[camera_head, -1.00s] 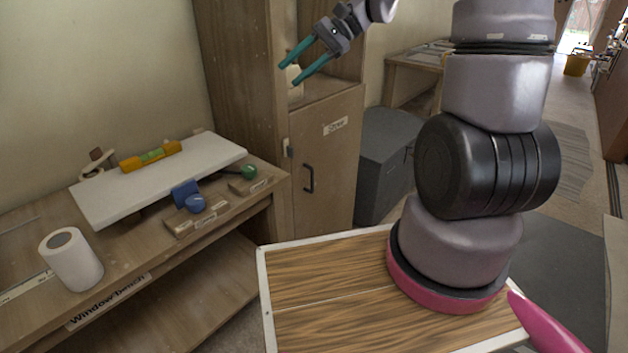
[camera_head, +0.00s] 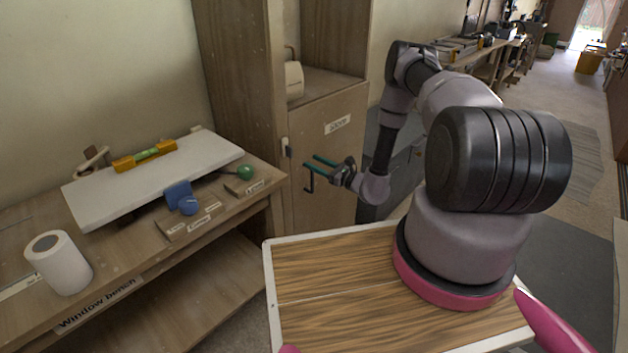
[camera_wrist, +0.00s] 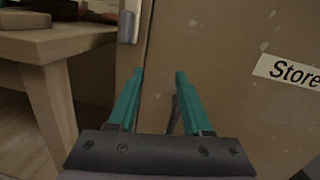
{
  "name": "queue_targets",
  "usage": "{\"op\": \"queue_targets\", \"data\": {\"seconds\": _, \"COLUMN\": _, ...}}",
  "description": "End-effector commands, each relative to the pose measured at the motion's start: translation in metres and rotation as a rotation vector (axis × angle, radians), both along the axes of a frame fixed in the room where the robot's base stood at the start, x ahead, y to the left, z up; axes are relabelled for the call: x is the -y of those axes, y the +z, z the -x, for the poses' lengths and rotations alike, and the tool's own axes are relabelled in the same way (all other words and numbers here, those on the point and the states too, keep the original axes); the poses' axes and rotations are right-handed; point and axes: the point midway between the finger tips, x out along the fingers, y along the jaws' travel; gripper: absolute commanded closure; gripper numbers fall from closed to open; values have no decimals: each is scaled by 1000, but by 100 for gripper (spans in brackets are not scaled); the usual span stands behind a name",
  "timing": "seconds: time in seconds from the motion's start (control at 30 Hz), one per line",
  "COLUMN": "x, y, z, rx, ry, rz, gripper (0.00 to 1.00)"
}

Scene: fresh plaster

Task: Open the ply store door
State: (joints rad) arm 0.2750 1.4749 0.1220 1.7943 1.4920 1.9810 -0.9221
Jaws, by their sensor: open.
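The ply store door (camera_head: 308,218) is shut in the tall plywood cabinet and carries a "Store" label (camera_head: 337,124). The wrist view shows the door (camera_wrist: 228,90) close in front of the fingers. Its black handle (camera_head: 309,184) shows partly below my gripper (camera_head: 310,161). My gripper has two teal fingers, spread apart and pointing at the door near the handle. In the wrist view, a dark strip that looks like the handle (camera_wrist: 173,117) shows between the fingers (camera_wrist: 159,72), nearer the right one. Whether a finger touches it I cannot tell.
A window bench (camera_head: 160,262) stands left of the cabinet, with a white roll (camera_head: 60,265), a white board and small tools on it. A pale metal fitting (camera_head: 285,146) sits at the door's left edge. A wood-topped surface (camera_head: 330,262) lies in front of the cabinet.

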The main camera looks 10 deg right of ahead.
Motion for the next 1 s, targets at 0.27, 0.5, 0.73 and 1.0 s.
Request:
{"op": "queue_targets", "data": {"seconds": 0.27, "x": 34, "y": -109, "z": 35, "rx": -109, "ry": -262, "rz": -35, "gripper": 50}}
{"op": "queue_targets", "data": {"seconds": 0.5, "x": 34, "y": -121, "z": 29, "rx": -119, "ry": -296, "rz": -34, "gripper": 50}}
{"op": "queue_targets", "data": {"seconds": 0.73, "x": 15, "y": -120, "z": -10, "rx": -117, "ry": -294, "rz": -34, "gripper": 50}}
{"op": "queue_targets", "data": {"seconds": 1.0, "x": -2, "y": -120, "z": -48, "rx": -118, "ry": -293, "rz": -34, "gripper": 50}}
